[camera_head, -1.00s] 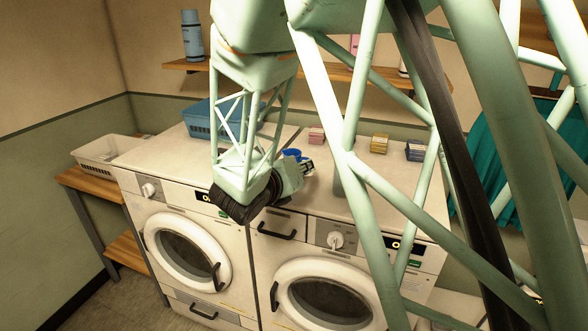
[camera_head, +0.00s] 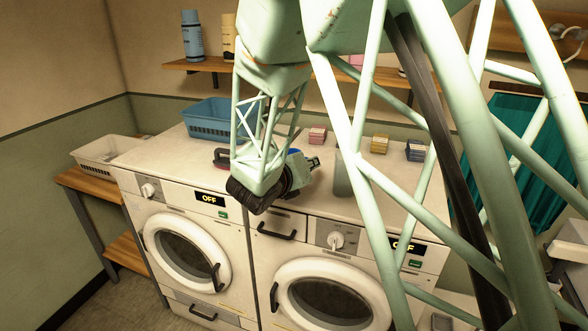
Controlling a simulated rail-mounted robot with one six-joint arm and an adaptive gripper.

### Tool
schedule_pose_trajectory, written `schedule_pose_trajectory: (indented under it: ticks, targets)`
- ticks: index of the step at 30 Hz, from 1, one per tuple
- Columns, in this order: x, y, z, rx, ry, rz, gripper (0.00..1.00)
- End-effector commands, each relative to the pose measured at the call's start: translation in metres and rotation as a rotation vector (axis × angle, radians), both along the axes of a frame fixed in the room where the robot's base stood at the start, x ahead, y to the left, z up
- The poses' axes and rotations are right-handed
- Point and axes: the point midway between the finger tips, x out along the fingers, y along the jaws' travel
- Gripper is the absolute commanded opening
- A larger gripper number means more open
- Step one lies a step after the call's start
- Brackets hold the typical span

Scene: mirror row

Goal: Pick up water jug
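I cannot make out a clear water jug. A grey-green upright vessel (camera_head: 342,176) stands on the right washer's top, partly hidden by my arm's struts; it may be the jug, but I cannot be sure. My gripper (camera_head: 314,163) is over the washer tops, to the left of this vessel and apart from it in the picture. It is small and mostly behind my wrist, so its opening is unclear. I see nothing held in it.
Two front-loading washers (camera_head: 207,215) stand side by side. On top are a blue basket (camera_head: 207,121), a red-and-dark object (camera_head: 221,157), and small pink (camera_head: 317,135), yellow (camera_head: 379,143) and dark (camera_head: 415,150) boxes. A wall shelf (camera_head: 290,70) is behind. A white basket (camera_head: 100,152) stands left.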

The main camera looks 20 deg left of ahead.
Motion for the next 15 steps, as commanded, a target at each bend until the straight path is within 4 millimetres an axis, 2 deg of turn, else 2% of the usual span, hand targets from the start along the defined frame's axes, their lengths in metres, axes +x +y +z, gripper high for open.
schedule_pose_trajectory:
  ticks: [8,13,15]
  targets:
    - [-0.0001,0.0000,0.0000,0.000,0.000,0.000,0.16]
    - [-0.0002,0.0000,0.0000,0.000,0.000,0.000,0.01]
    - [-0.0002,-0.0001,0.0001,0.000,0.000,0.000,0.00]
